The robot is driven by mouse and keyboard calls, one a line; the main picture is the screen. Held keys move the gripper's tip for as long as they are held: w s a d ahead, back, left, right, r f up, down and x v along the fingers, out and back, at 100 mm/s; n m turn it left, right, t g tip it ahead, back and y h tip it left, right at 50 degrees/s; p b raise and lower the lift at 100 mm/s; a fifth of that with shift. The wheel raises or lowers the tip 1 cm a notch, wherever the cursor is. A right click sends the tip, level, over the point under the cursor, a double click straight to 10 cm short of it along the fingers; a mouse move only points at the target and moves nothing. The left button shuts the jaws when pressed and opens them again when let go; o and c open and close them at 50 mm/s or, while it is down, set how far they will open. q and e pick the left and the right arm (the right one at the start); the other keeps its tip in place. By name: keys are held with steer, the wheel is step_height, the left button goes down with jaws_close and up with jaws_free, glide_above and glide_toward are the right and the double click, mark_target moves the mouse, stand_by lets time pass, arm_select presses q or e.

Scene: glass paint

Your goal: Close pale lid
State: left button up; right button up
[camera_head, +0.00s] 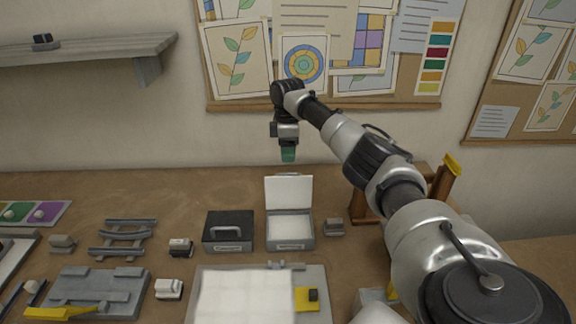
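A small grey box (290,243) stands open near the middle of the table. Its pale lid (289,192) is raised nearly upright at the back, and its inside looks white. My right gripper (288,155) hangs pointing down above and just behind the top of the pale lid in the picture, seemingly apart from it. A green piece shows at its tip; I cannot tell whether it is the fingers or something held. My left gripper is not in view.
A closed dark case (228,231) stands left of the box, and a small grey block (334,227) stands right. A board with a white sheet (245,297) lies in front. A wooden stand (362,207) is behind my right arm. Pinboards cover the wall.

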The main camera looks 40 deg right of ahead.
mark_target(288, 189)
step_height(288, 189, down, 5)
steer(key=shift+f+p, duration=0.1)
steer(key=shift+p, duration=0.45)
steer(key=shift+s+a+f, duration=0.1)
steer(key=shift+f, duration=0.1)
jaws_close()
